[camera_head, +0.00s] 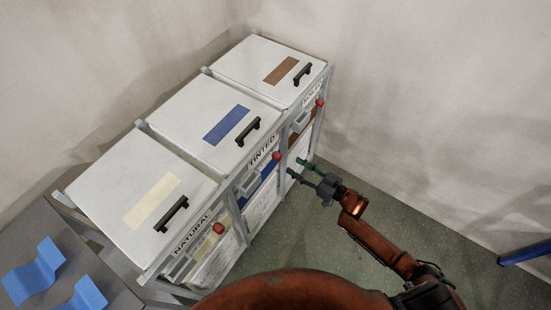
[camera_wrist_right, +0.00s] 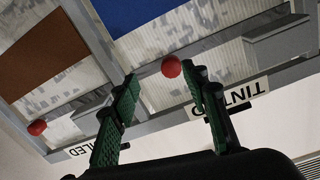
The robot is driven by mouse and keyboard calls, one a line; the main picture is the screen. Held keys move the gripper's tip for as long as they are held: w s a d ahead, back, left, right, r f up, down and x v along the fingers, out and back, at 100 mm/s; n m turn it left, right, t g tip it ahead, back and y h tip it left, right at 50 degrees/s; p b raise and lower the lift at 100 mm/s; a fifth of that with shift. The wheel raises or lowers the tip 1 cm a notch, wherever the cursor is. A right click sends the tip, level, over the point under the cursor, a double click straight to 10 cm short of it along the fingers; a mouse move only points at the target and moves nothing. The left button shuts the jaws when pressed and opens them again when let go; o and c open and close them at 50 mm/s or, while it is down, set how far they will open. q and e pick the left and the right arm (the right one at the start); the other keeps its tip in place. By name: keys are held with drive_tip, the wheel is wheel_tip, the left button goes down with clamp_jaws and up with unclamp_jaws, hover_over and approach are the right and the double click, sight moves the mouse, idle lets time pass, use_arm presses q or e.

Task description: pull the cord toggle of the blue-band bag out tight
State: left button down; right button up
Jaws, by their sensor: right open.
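The blue-band bag is the middle one in the rack, under the TINTED label; its blue band (camera_wrist_right: 150,10) shows in the right wrist view. Its red ball toggle (camera_head: 276,155) sits at the front face near the top edge. My right gripper (camera_head: 295,167) is open and empty beside this front face, a little right of the toggle. In the right wrist view the red toggle (camera_wrist_right: 171,67) appears near the tips of the two green-padded fingers (camera_wrist_right: 160,74), in the gap between them. I cannot tell whether either finger touches it. The cord is not clear. My left gripper is out of view.
The NATURAL bay has a red toggle (camera_head: 218,228), and the brown-band bay has another (camera_head: 319,102). White lids with black handles (camera_head: 248,131) cover the rack. Blue corrugated pieces (camera_head: 34,272) lie on a grey surface at lower left.

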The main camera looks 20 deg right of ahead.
sight(280, 159)
drive_tip(key=shift+y, duration=0.3)
drive_tip(key=x, duration=0.2)
drive_tip(key=r+b+x, duration=0.1)
drive_tip(key=x, duration=0.2)
drive_tip(key=b+x, duration=0.1)
drive_tip(key=x, duration=0.1)
drive_tip(key=shift+s+a+r, duration=0.1)
drive_tip(key=shift+a+r, duration=0.05)
drive_tip(key=shift+a, duration=0.35)
drive_tip(key=shift+w+a, duration=0.3)
drive_tip(key=shift+w, duration=0.15)
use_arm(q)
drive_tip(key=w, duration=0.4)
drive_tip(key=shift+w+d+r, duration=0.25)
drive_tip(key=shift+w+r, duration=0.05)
use_arm(e)
drive_tip(key=shift+c, duration=0.7)
clamp_jaws()
